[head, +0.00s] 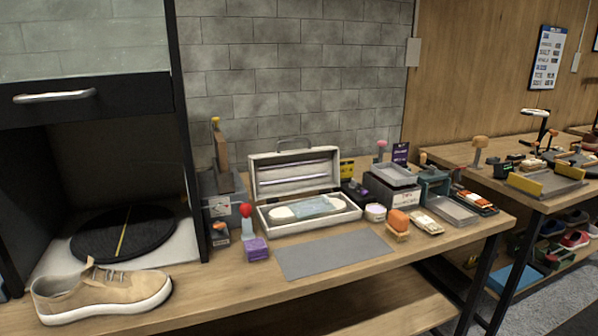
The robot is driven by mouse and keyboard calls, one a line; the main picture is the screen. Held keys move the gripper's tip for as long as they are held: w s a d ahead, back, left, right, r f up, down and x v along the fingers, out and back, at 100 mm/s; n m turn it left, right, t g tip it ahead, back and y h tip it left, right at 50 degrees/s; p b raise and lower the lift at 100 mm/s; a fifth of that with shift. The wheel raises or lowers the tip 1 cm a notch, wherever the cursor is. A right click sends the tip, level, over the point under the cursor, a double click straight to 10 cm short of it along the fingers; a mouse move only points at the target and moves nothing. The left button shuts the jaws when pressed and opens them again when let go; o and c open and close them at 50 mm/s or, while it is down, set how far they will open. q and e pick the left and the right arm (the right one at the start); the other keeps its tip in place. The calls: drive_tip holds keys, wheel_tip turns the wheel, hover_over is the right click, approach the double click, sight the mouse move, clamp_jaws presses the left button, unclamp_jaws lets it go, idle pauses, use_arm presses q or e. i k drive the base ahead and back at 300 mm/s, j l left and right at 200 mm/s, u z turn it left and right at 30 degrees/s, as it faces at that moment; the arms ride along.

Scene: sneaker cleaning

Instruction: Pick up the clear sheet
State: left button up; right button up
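A pale, bluish see-through sheet (315,206), which looks like the clear sheet, lies in the open white case (311,226). It lies across a cream-coloured long piece (282,212) whose ends show on both sides of it. The case's lid (293,172) stands open at the back, with a slim rod across its inside. Neither of my grippers is in view, and nothing is seen touching the sheet.
A tan sneaker (100,292) stands at the left front, before a black cabinet with a dark round turntable (122,232). A grey mat (332,254) lies bare before the case. A purple box (256,249), brush (398,222) and white jar (375,212) stand close by.

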sight(321, 204)
drive_tip(key=l+u, duration=0.15)
drive_tip(key=u, duration=0.25)
drive_tip(key=i+l+u, duration=0.1)
drive_tip(key=u, duration=0.3)
drive_tip(key=l+u, duration=0.25)
drive_tip(key=u, duration=0.15)
drive_tip(key=k+l+u, duration=0.2)
drive_tip(key=l, duration=0.25)
drive_tip(key=l+u, duration=0.2)
drive_tip(key=l, duration=0.3)
